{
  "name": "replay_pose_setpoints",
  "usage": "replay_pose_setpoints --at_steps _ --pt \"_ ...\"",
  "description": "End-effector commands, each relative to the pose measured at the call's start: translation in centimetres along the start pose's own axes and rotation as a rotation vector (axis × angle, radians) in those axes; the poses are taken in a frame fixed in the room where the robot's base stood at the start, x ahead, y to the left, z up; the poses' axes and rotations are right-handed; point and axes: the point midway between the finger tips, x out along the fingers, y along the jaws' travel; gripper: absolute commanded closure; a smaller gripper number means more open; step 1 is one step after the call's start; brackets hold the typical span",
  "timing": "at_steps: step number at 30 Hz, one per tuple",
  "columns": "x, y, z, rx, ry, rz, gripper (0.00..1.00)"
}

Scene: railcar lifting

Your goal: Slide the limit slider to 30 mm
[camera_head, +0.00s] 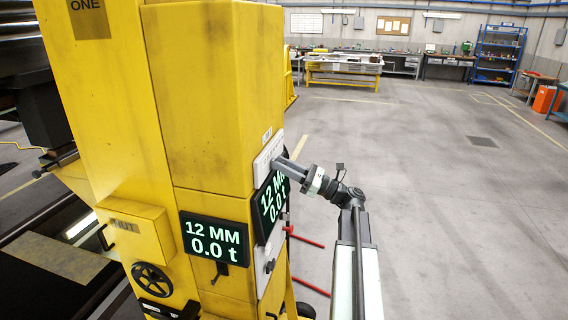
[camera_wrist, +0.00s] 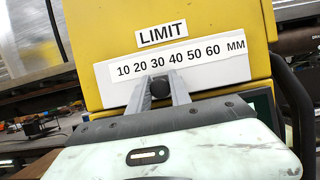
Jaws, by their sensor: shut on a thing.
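The limit slider's round dark knob (camera_wrist: 159,88) sits between my fingertips in the wrist view, below the printed scale on a white plate (camera_wrist: 231,70). The scale runs from 10 to 60 MM under a LIMIT label (camera_wrist: 161,32). My gripper (camera_wrist: 160,87) is shut on the knob. The knob appears under the 30 mark from this angle, but it stands out from the plate, so its exact setting cannot be told. In the head view my gripper (camera_head: 280,164) reaches the white plate (camera_head: 269,151) on the yellow column's side; the knob is hidden there.
The front display (camera_head: 214,238) reads 12 MM and 0.0 t, and a side display (camera_head: 270,207) just below my gripper also reads 12 MM. A handwheel (camera_head: 152,279) and red bars (camera_head: 308,240) are lower down. Open floor lies to the right.

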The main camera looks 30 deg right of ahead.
Motion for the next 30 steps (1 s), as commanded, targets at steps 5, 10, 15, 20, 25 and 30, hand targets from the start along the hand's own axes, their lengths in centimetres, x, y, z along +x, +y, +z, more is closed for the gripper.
replay_pose_setpoints --at_steps 5,10,15,20,25,30 --pt "0.0 0.0 0.0 0.0 0.0 0.001 0.56" --pt "0.0 0.0 0.0 0.0 0.0 0.001 0.55" --pt "-0.2 0.0 -0.1 0.0 0.0 0.0 0.55" --pt "-2.8 -0.1 -0.4 -0.001 0.0 -0.002 0.55" --pt "-6.1 -0.1 -0.4 -0.001 0.0 -0.001 0.55" --pt "-7.7 0.0 -0.2 0.0 0.0 0.0 0.55"
